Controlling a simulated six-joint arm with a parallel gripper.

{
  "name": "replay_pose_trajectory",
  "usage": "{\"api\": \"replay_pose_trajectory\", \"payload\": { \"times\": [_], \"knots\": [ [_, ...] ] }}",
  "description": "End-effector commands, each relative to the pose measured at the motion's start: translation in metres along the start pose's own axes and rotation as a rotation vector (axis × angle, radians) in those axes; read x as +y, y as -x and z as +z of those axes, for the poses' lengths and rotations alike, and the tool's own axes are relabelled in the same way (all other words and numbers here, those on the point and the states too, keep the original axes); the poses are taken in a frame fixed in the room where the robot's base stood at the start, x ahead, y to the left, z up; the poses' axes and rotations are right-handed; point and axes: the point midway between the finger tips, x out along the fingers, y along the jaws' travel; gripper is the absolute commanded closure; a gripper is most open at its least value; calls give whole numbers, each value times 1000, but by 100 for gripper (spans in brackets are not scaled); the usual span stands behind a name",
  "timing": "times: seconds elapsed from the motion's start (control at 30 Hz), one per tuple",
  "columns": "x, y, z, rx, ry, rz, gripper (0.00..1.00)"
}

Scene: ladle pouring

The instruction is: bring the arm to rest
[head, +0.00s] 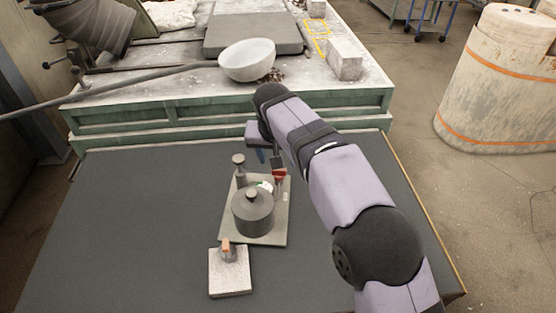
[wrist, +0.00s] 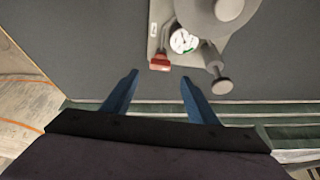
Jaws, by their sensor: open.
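My gripper (head: 264,157) is above the far end of a grey base plate (head: 273,236) on the dark table. In the wrist view my gripper (wrist: 160,77) has two blue fingers spread apart with nothing between them. The plate carries a dark round pot (head: 252,212) with a knob on top, a knobbed post (head: 239,168), a red part (head: 279,171) and a white dial, partly hidden in the head view. The red part (wrist: 160,63), dial (wrist: 183,41) and post (wrist: 219,75) lie beyond the fingertips in the wrist view.
A pale square block (head: 230,280) with a small orange-topped item (head: 227,247) stands in front of the plate. Behind is a green-sided bench (head: 160,116) with a white bowl (head: 247,60). The table (head: 120,220) is clear to the left.

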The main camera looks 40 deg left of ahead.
Motion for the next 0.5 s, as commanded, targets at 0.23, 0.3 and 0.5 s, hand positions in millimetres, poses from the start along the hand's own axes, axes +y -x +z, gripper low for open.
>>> {"api": "replay_pose_trajectory", "payload": {
  "times": [0.23, 0.3, 0.5],
  "knots": [
    [0, 0, 0, 1, 0, 0, 47],
    [0, 0, 0, 1, 0, 0, 47],
    [25, 0, -1, -12, -17, 13, 47]
  ]
}}
